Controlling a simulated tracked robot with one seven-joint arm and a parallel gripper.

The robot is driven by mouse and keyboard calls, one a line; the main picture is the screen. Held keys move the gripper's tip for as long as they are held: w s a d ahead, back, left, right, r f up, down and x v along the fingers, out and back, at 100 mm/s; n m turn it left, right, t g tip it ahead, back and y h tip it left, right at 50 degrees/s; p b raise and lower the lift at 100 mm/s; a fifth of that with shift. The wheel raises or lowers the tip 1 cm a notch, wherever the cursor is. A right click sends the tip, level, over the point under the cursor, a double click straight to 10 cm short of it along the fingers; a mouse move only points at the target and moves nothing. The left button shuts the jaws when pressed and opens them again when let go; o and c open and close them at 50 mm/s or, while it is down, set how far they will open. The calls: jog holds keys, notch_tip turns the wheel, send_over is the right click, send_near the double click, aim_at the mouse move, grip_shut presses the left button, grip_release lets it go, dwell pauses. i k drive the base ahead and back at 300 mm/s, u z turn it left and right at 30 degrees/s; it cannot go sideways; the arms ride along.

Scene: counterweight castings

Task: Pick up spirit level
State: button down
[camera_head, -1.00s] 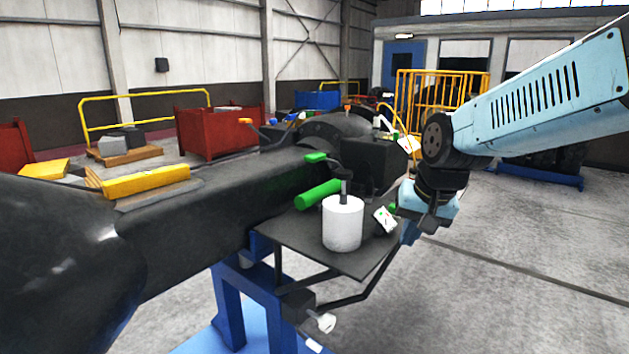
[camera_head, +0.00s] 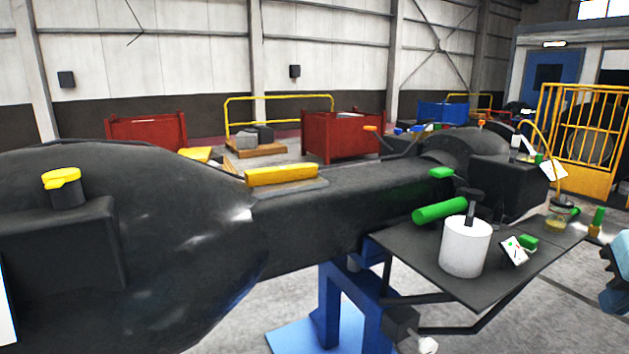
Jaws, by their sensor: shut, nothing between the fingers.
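The spirit level appears to be the long yellow bar (camera_head: 282,175) in the head view. It lies flat along the top of the dark casting (camera_head: 350,190), on a thin grey plate, left of the picture's middle. My gripper (camera_head: 613,292) shows only in part at the right edge, light blue and dark. It is shut and holds nothing, and it is far to the right of the yellow bar, beyond the side tray. The rest of it is cut off by the frame.
A dark side tray (camera_head: 410,250) holds a white cylinder (camera_head: 466,247), a green roll (camera_head: 440,211) and a jar (camera_head: 558,216). A yellow-capped stub (camera_head: 62,187) stands on the casting at left. Red bins (camera_head: 340,137) and yellow rails are behind.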

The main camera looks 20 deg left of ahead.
aim_at(258, 177)
jog(key=u, duration=1.6)
jog(key=k, duration=0.55)
jog(key=z, duration=0.95)
jog(key=i, duration=1.5)
jog(key=u, duration=0.65)
